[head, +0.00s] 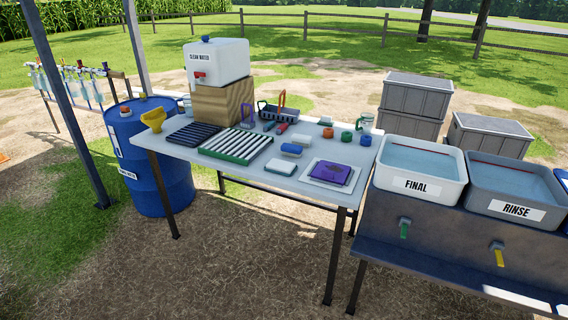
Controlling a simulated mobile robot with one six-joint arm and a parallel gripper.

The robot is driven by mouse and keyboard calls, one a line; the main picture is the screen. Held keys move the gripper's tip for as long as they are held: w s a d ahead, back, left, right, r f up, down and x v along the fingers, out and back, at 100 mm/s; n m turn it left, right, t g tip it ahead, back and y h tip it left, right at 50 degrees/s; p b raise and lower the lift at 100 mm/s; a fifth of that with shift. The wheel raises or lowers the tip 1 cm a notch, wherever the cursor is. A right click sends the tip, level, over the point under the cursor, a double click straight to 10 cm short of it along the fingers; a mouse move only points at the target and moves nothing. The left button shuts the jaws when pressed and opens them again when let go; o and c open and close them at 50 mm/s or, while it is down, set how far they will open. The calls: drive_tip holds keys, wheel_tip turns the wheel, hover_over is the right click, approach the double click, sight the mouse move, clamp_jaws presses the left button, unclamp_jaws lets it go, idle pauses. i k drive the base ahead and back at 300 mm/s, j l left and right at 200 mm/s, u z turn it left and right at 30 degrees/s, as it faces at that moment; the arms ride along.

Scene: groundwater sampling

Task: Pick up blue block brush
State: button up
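A small blue block with a pale lower part (291,149), which looks like the blue block brush, lies on the grey table (232,176). It is right of the rack of white bars (235,146). A paler whitish block (302,139) sits just behind it, and a white and teal block (281,167) lies in front of it. The blue block is small in the picture, so its bristles cannot be made out. My gripper is not in view.
A purple cloth or pad (328,173) lies on a white tray at the table's right. Coloured rings, a clear jug (366,123), a dark caddy (278,111) and a yellow funnel (154,119) share the table. The FINAL basin (418,186) stands right; a blue barrel (150,165) stands left.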

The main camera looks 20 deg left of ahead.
sight(288, 149)
drive_tip(key=i+j+u, duration=0.8)
drive_tip(key=i, duration=0.45)
drive_tip(key=i+u, duration=0.45)
drive_tip(key=i, duration=0.2)
drive_tip(key=i+l+u, duration=0.15)
drive_tip(key=i+u, duration=0.25)
drive_tip(key=i, duration=0.25)
